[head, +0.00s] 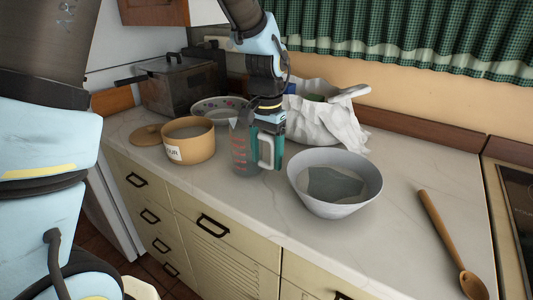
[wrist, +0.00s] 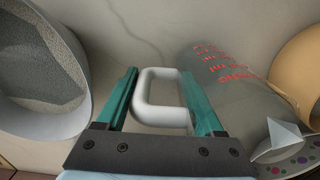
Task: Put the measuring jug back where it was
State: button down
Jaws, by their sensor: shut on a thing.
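The measuring jug (head: 243,152) is clear grey with red markings and a white handle (head: 266,150). It is upright at the middle of the counter, between the flour pot and the grey bowl. I cannot tell whether its base touches the counter. My gripper (head: 270,146) has come down from above and is shut on the handle. In the wrist view, the teal fingers of my gripper (wrist: 162,98) stand on either side of the white handle (wrist: 158,118). The jug's body with its red marks (wrist: 235,85) lies to the right there. Part of the jug is hidden behind the fingers.
A tan flour pot (head: 196,150) stands left of the jug, its lid (head: 146,134) beside it. A patterned bowl (head: 203,104) is behind. A grey bowl (head: 345,207) stands close on the right. A white sack (head: 335,130) is behind; a wooden spoon (head: 440,228) lies right.

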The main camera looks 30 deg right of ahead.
jog(key=shift+f, duration=0.15)
grip_release()
notch_tip(320, 180, up, 12)
jog(key=shift+r+b, duration=0.2)
jog(key=shift+b, duration=0.6)
jog(key=shift+s, duration=0.15)
dwell(0.3)
